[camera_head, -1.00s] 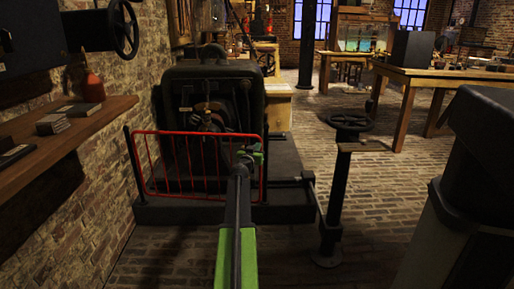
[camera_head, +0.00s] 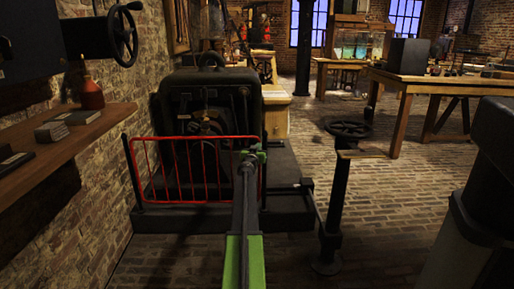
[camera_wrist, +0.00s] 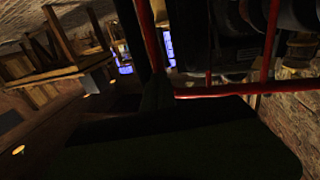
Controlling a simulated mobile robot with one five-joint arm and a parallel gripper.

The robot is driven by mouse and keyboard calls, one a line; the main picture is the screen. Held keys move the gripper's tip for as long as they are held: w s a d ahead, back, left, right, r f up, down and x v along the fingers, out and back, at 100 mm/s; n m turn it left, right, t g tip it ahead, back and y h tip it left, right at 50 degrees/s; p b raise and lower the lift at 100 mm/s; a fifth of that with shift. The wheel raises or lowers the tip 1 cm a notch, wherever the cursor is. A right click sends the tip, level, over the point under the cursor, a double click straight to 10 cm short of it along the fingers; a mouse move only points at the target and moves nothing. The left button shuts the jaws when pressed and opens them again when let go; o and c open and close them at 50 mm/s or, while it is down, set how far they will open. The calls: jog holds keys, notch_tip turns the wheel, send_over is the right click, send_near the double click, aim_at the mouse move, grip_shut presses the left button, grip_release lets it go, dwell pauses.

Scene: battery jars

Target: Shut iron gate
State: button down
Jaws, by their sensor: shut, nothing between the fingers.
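The red iron gate (camera_head: 184,170) stands upright across the front of a dark machine, its left end beside a dark post (camera_head: 133,170). Its right end is behind and beside my gripper (camera_head: 253,153), which is shut and empty at the end of my outstretched arm. In the wrist view the gate's red bars (camera_wrist: 270,45) run close by, and my gripper (camera_wrist: 158,92) shows as a dark shape against its rail. I cannot tell whether they touch, nor whether the gate is latched.
The dark machine (camera_head: 205,100) sits on a low plinth (camera_head: 285,212) behind the gate. A handwheel stand (camera_head: 334,200) is to the right, with brick floor around it. A wall shelf (camera_head: 60,160) is on the left. A wooden table (camera_head: 435,82) stands at the back right.

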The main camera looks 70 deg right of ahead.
jog(key=s+a, duration=0.3)
jog(key=a, duration=1)
jog(key=shift+s+a, duration=0.2)
jog(key=shift+a, duration=0.05)
jog(key=shift+s, duration=0.1)
